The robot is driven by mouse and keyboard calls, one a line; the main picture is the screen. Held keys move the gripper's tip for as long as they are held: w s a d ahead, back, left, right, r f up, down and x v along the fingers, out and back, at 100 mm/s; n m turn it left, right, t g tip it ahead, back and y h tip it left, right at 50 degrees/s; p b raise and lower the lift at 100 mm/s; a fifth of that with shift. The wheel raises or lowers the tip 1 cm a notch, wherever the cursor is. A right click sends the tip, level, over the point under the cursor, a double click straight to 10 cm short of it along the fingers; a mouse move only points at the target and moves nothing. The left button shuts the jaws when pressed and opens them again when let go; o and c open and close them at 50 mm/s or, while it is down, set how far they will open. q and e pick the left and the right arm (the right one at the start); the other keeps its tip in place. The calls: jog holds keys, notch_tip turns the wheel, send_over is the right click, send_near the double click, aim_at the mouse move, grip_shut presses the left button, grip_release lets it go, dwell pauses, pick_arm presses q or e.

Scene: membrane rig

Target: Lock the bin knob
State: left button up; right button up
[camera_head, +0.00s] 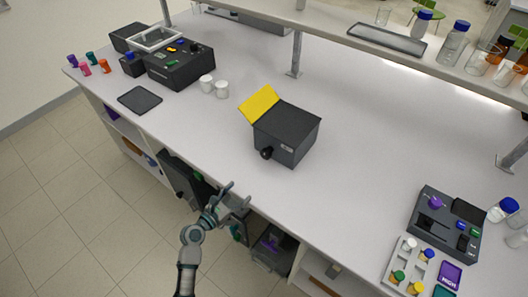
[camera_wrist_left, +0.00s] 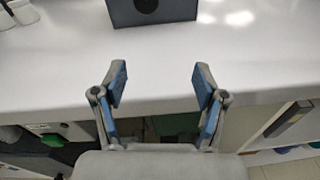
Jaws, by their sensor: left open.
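The bin is a dark grey box (camera_head: 290,130) in the middle of the bench, with a raised yellow flap (camera_head: 259,103) on its left side. Its black round knob (camera_head: 266,153) is on the front face, near the lower left. In the left wrist view the knob (camera_wrist_left: 147,5) shows at the top edge, on the dark box front (camera_wrist_left: 175,16). My left gripper (camera_head: 232,193) is open and empty at the bench's front edge, in front of the knob and apart from it. Its two blue-padded fingers (camera_wrist_left: 160,85) are spread wide in the wrist view. My right gripper is not in view.
A dark machine (camera_head: 180,66), white cups (camera_head: 214,87) and a black pad (camera_head: 140,100) are at left. A control box (camera_head: 445,225) and vial rack (camera_head: 405,262) are at right. A glassware shelf (camera_head: 385,40) runs behind. The bench around the bin is clear.

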pick_arm(q)
jog(key=n, duration=0.1)
jog(key=w+r+n, duration=0.1)
jog(key=r+t, duration=0.1)
jog(key=shift+w+a+r+n, duration=0.25)
jog(key=shift+n, duration=0.15)
jog(key=shift+w+d, duration=0.15)
jog(key=shift+w, duration=0.2)
jog(key=b, duration=0.1)
send_near(264, 156)
jog(key=x, duration=0.3)
jog(key=shift+w+d+f, duration=0.1)
jog(key=shift+w, duration=0.05)
jog(key=b+x, duration=0.1)
jog(key=x, duration=0.5)
jog(key=shift+w+d, duration=0.1)
jog(key=shift+d, duration=0.05)
jog(key=shift+w+d, duration=0.35)
jog(key=shift+w, duration=0.2)
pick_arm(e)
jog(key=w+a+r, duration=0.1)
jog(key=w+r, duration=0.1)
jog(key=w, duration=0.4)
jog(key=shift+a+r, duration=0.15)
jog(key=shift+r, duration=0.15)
pick_arm(q)
jog(key=c, duration=1.2)
